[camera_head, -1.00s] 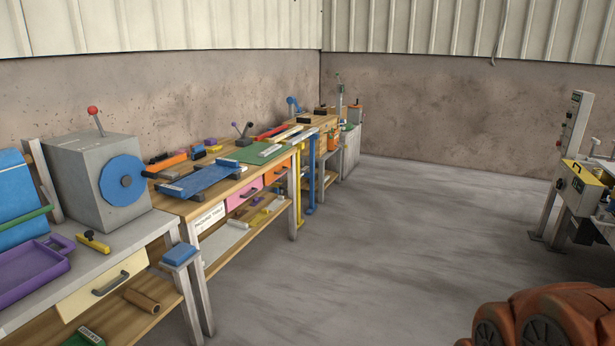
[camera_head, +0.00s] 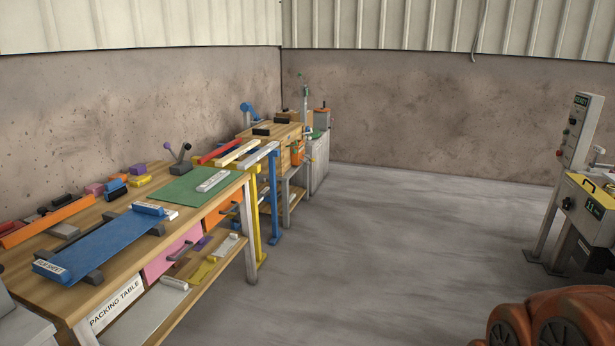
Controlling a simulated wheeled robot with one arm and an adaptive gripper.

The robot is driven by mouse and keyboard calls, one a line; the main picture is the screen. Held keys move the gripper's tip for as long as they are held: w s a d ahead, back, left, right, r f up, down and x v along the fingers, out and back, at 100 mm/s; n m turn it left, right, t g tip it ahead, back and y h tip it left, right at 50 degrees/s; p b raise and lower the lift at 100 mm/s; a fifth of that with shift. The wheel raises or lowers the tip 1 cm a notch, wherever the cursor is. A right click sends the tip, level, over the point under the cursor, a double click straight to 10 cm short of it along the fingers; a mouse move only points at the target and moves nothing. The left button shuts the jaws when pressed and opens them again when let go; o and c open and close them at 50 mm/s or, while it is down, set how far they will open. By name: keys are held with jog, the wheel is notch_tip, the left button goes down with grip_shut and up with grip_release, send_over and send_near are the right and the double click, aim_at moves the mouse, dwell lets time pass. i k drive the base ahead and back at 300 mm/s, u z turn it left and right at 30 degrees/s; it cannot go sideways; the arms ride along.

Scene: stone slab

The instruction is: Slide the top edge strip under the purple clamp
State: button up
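My gripper is not in view. I cannot tell which piece is the top edge strip. Long red (camera_head: 219,152), cream (camera_head: 235,153) and whitish (camera_head: 258,155) strips lie side by side at the far end of the packing table. No purple clamp can be made out for certain. A small purple piece (camera_head: 138,169) lies at the back of the table, and a dark lever with a purple knob (camera_head: 168,146) stands beside it.
The packing table (camera_head: 210,217) runs along the left wall. A blue panel (camera_head: 100,243) rests on dark bars, and a green mat (camera_head: 190,186) lies behind it. Yellow (camera_head: 255,222) and blue (camera_head: 272,200) uprights stand at its far end. A control machine (camera_head: 583,190) stands right. The middle floor is open.

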aim_at(206, 186)
jog(key=u, duration=0.05)
jog(key=i, duration=1.8)
jog(key=u, duration=0.9)
jog(key=i, duration=1.75)
jog(key=u, duration=1.35)
jog(key=i, duration=0.7)
jog(key=u, duration=0.3)
